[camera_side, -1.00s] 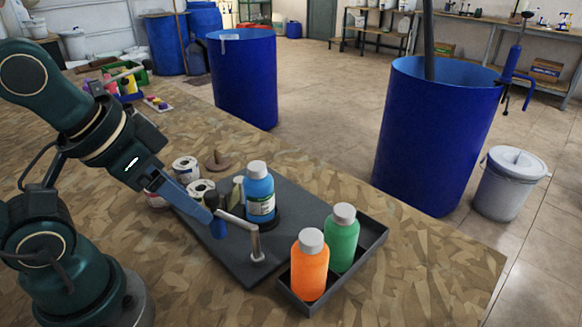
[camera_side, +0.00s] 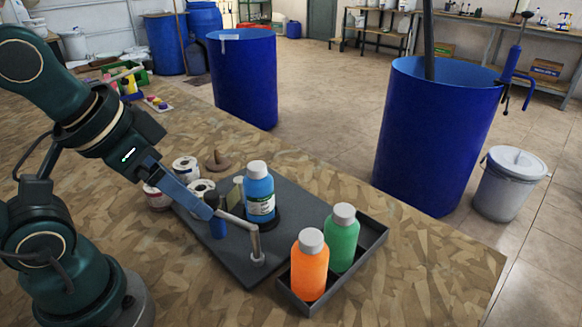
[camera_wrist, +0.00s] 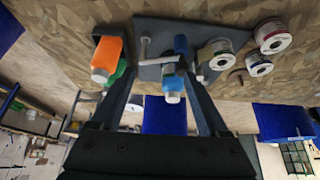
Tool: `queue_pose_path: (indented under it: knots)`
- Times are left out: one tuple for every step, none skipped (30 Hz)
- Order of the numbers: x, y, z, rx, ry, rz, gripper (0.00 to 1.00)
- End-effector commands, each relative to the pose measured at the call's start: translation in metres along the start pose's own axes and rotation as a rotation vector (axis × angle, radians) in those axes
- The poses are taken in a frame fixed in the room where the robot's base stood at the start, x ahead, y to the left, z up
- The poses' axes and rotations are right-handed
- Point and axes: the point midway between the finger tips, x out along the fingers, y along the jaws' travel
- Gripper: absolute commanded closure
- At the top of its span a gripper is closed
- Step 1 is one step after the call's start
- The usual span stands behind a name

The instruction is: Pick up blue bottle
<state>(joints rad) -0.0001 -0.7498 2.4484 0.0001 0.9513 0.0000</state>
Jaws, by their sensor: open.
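The blue bottle (camera_side: 259,193), with a grey cap and white label, stands upright on a round dark base on the grey board. In the wrist view the blue bottle (camera_wrist: 173,84) shows between my two dark fingers, with its cap toward me. My gripper (camera_wrist: 165,76) is open and empty. In the side view my gripper (camera_side: 208,203) is left of the bottle and apart from it, with one finger mostly hidden.
A grey post with a bent bar (camera_side: 257,243) stands in front of the bottle. An orange bottle (camera_side: 309,268) and a green bottle (camera_side: 342,240) stand in a dark tray (camera_side: 376,243) at right. White-and-dark rolls (camera_side: 186,168) sit behind my gripper.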

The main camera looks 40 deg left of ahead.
Motion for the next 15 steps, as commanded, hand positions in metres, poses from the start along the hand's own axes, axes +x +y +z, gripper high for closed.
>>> queue_pose_path:
  knots:
    - [-0.007,0.0,-0.005,0.0,0.006,0.0,0.22]
    - [-0.012,0.0,-0.008,0.0,0.007,0.0,0.22]
    - [-0.019,0.0,-0.011,0.0,0.007,0.0,0.22]
    - [-0.023,0.0,-0.014,0.0,0.007,0.0,0.22]
    - [-0.028,0.0,-0.016,0.0,0.006,0.0,0.22]
    - [-0.035,0.0,-0.02,0.0,0.007,0.0,0.22]
    - [-0.039,0.0,-0.021,0.007,0.002,-0.002,0.22]
    - [-0.032,-0.003,-0.017,0.089,-0.037,-0.023,0.22]
    - [-0.027,-0.007,-0.015,0.18,-0.071,-0.048,0.22]
    - [-0.025,-0.01,-0.014,0.247,-0.095,-0.067,0.22]
    - [-0.022,-0.013,-0.013,0.315,-0.118,-0.086,0.22]
    - [-0.018,-0.017,-0.012,0.41,-0.15,-0.111,0.22]
    - [-0.016,-0.02,-0.012,0.483,-0.175,-0.13,0.22]
    - [-0.013,-0.024,-0.013,0.56,-0.201,-0.151,0.22]
    - [-0.01,-0.028,-0.014,0.668,-0.236,-0.18,0.22]
